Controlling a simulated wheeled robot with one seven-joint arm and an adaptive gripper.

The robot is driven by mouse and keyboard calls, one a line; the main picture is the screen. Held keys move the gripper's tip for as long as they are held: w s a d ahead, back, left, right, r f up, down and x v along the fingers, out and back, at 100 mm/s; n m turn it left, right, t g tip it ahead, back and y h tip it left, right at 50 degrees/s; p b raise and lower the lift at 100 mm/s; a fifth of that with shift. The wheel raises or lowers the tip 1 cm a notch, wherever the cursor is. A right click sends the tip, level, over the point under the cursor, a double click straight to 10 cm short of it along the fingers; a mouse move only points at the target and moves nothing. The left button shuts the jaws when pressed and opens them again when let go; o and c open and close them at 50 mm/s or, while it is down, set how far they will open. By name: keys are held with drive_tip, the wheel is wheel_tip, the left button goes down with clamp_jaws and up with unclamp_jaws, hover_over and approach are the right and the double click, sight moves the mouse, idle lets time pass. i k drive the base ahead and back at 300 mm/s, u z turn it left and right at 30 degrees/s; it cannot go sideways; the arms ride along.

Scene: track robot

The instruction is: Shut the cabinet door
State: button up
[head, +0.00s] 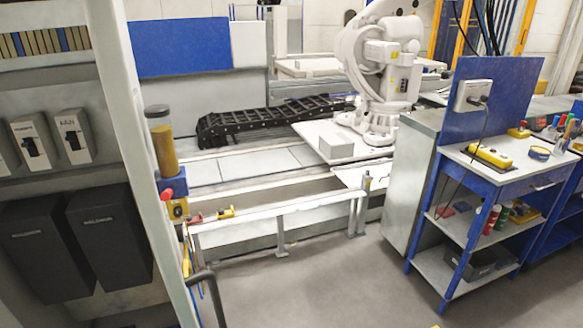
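An open-fronted grey cabinet (70,84) fills the left side of the head view. No door face is clearly visible. My gripper is not in view.
A white low rail (280,215) stands before a track with a large white industrial arm (385,60). A blue-framed workbench (490,180) with tools stands at right, beside a grey box-like unit (412,185). The grey floor (340,285) between is clear.

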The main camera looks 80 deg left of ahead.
sight(101, 16)
drive_tip(key=i, duration=1.2)
drive_tip(key=u, duration=4.45)
drive_tip(key=i, duration=0.5)
drive_tip(key=u, duration=0.05)
